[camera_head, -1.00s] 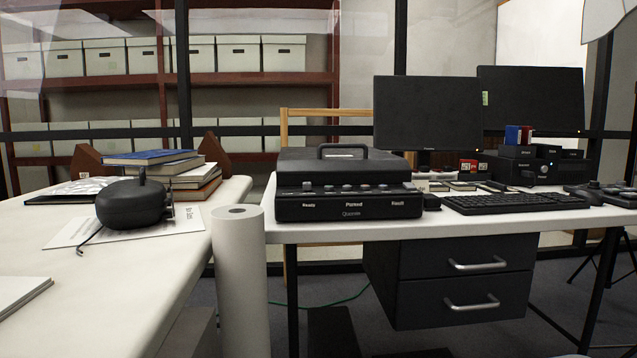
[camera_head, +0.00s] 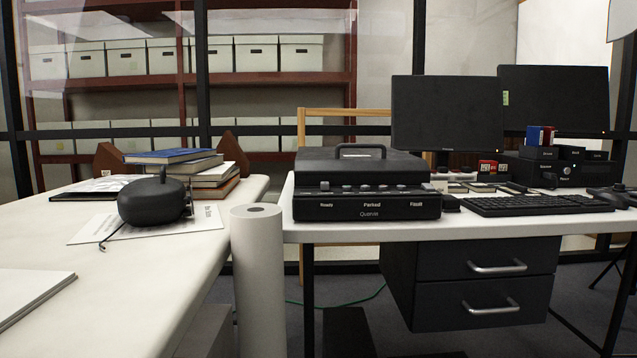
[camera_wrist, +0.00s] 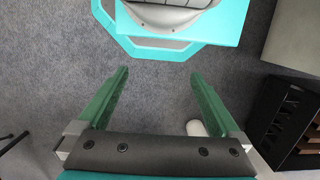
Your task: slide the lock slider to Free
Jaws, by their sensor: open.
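I cannot make out a lock slider or the word Free in either view. In the head view a black case (camera_head: 367,211) with a top handle stands on the white desk. Its front reads Ready, Parked and Fault, with a row of small grey controls above. A rounded dark device (camera_head: 153,203) with a cord sits on a sheet of paper on the left table. My gripper (camera_wrist: 158,75) shows only in the wrist view.
A tall white roll (camera_head: 258,285) stands between the left table (camera_head: 150,275) and the desk (camera_head: 470,231). Stacked books (camera_head: 205,178) lie behind the dark device. Monitors and a keyboard (camera_head: 535,204) fill the desk's right. A black slatted rack (camera_wrist: 290,125) is at the wrist view's right.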

